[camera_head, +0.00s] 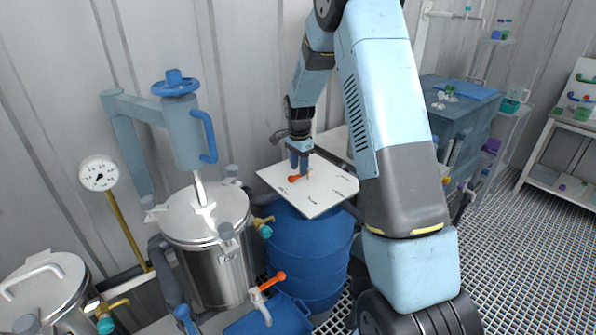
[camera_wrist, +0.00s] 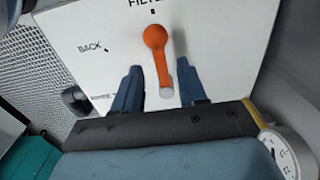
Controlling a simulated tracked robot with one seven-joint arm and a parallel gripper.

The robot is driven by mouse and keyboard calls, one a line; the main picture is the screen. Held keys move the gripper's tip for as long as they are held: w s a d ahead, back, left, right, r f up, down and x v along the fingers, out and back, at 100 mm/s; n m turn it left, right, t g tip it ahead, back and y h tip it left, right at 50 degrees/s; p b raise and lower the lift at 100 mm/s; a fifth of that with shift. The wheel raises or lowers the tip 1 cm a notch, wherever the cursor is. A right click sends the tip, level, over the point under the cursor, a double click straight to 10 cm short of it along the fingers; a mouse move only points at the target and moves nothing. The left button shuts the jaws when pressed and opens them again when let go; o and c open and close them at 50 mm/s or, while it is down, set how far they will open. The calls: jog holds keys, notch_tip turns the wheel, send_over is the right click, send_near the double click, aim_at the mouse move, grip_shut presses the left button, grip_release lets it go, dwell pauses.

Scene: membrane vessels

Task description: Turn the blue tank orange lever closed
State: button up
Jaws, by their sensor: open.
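A white panel (camera_head: 325,188) lies on top of a blue barrel (camera_head: 308,252). An orange lever (camera_head: 294,178) is on the panel. In the wrist view the lever (camera_wrist: 156,38) has a round knob that points up toward the "FILTER" mark, and its lower end meets a pale round pivot. My gripper (camera_head: 299,166) is low over the panel by the lever. In the wrist view my gripper (camera_wrist: 160,70) is open, with one blue finger on each side of the lever's lower part, gaps showing. A second orange lever (camera_head: 272,281) sits on a pale tap by a blue container (camera_head: 268,322) at the front.
A steel vessel (camera_head: 215,270) with a blue handwheel (camera_head: 175,85) stands left of the barrel. A round gauge (camera_head: 98,173) is on a yellow post. Grating floor (camera_head: 520,260) is clear at right.

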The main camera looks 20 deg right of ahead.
jog(key=shift+f, duration=1.05)
jog(key=shift+c, duration=0.2)
grip_shut()
